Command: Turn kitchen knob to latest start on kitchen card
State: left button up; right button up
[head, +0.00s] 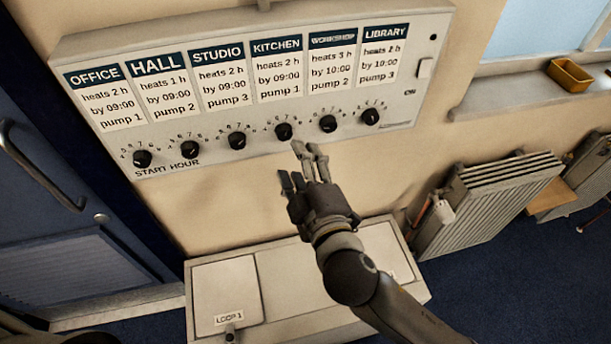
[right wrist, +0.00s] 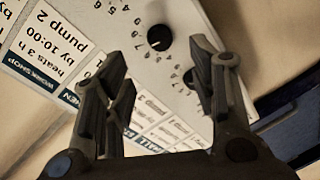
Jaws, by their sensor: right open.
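The kitchen card (head: 278,70) on the wall panel reads heats 2 h, by 09:00, pump 1. The black kitchen knob (head: 284,131) sits below it on a numbered dial; its pointer is too small to read. My right gripper (head: 302,163) is open and empty, just below and right of that knob, apparently apart from it. In the right wrist view, the open fingers (right wrist: 160,72) point at the panel, seen upside down. My left gripper is not in view.
The panel (head: 225,155) has other knobs in the same row, including the studio knob (head: 237,140) and workshop knob (head: 328,124). A white cabinet (head: 285,285) stands below, a radiator (head: 485,205) at right, a blue door (head: 50,200) at left.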

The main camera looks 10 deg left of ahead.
jog(key=v, duration=0.3)
jog(key=shift+s, duration=0.25)
